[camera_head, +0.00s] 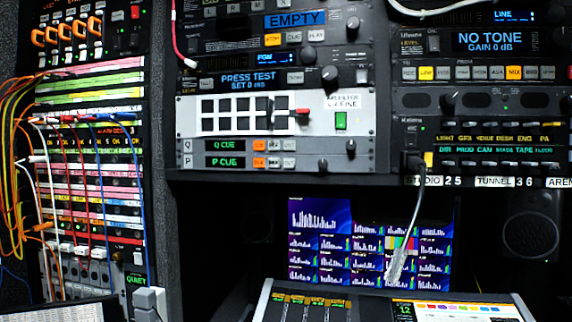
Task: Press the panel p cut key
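The panel P row (196,161) is the lower of two dark strips under the white-faced unit in the middle rack. Its display (224,162) reads "P CUE" in green. Right of the display are a lit orange key (259,161) and two pale grey keys, one in the middle (274,161) and one at the right (288,161). The key lettering is too small to read, so I cannot tell which is the cut key. Nothing covers these keys. I cannot make out my gripper in this view.
The similar Q row (196,146) sits directly above, with its own keys. A cable (413,205) hangs from the right rack in front of the monitor (320,215). A console (340,310) stands below. A grey block (147,302) rises at the lower left, beside patch cables.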

